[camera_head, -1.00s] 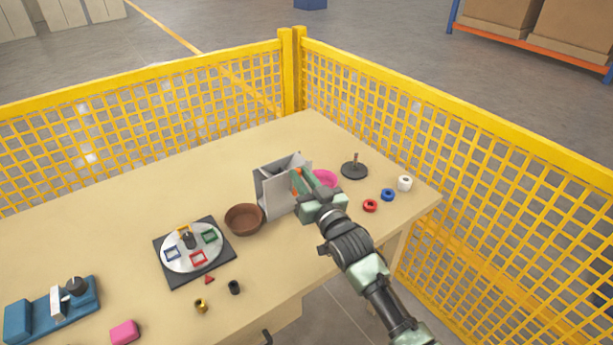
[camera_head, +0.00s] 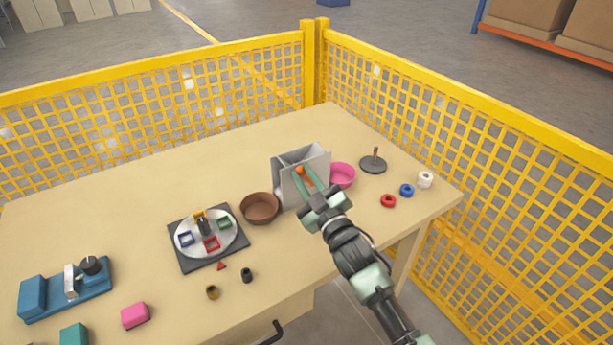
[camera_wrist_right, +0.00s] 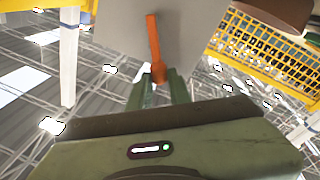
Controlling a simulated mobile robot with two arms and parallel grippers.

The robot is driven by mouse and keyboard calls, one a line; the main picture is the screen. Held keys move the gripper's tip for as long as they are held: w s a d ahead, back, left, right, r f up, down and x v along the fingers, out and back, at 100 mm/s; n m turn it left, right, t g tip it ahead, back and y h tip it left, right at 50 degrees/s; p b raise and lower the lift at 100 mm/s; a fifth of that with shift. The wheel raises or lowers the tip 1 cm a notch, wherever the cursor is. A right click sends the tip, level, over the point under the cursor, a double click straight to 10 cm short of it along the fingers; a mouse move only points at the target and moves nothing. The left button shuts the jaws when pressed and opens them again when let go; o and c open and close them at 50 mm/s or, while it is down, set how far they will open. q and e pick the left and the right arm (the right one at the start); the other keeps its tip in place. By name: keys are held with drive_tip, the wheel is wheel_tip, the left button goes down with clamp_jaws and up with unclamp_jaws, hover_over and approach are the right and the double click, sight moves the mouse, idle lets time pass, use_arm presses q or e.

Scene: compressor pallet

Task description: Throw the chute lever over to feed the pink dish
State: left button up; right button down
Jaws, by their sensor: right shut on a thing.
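The grey box-like chute (camera_head: 288,187) stands on the table between the brown dish (camera_head: 260,206) and the pink dish (camera_head: 342,174). Its orange lever (camera_head: 300,170) is at the front face, and only its knob end shows clearly in the head view. My right gripper (camera_head: 306,180) is shut on the lever. In the right wrist view, the lever (camera_wrist_right: 152,38) runs across the grey plate with its knob between the fingers (camera_wrist_right: 157,90). The pink dish lies just right of the chute, partly hidden by it. My left gripper is not in view.
A turntable (camera_head: 222,254) with coloured frames lies left of the brown dish. A peg stand (camera_head: 373,166) and red, blue and white rings (camera_head: 406,190) lie to the right. A yellow mesh fence (camera_head: 420,100) borders the table. The table's back left is clear.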

drive_tip(key=shift+f, duration=0.15)
drive_tip(key=c, duration=1.3)
unclamp_jaws()
drive_tip(key=shift+s, duration=0.1)
drive_tip(key=v, duration=0.7)
drive_tip(key=shift+s+d, duration=0.2)
drive_tip(key=shift+s, duration=0.05)
